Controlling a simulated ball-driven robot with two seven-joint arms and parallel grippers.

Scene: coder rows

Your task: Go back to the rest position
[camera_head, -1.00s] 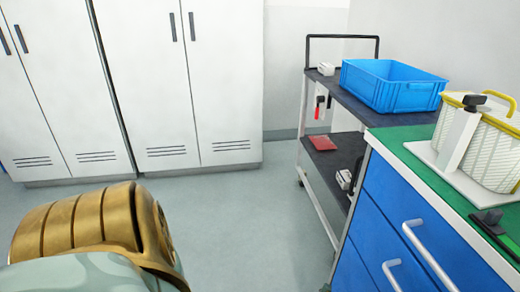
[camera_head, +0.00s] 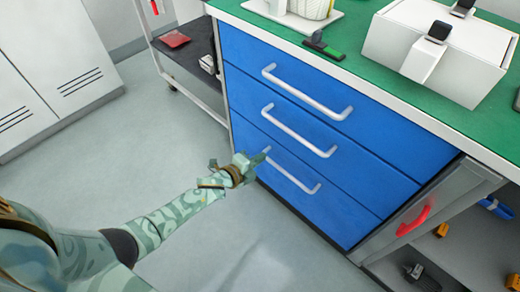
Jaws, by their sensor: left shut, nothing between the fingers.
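My left arm comes in from the lower left with a patterned green sleeve. Its left gripper (camera_head: 258,159) is shut and empty, in front of the blue drawer cabinet (camera_head: 300,122). In the picture it overlaps the left end of the lowest drawer handle (camera_head: 292,172); I cannot tell whether it touches. The drawers look closed. My right gripper is not in view.
The green worktop (camera_head: 375,75) carries a white box (camera_head: 435,50) and a small black and green tool (camera_head: 323,45). A dark-shelved cart (camera_head: 190,65) stands left of the cabinet. An open shelf with a red handle (camera_head: 413,221) is at right. The grey floor at left is clear.

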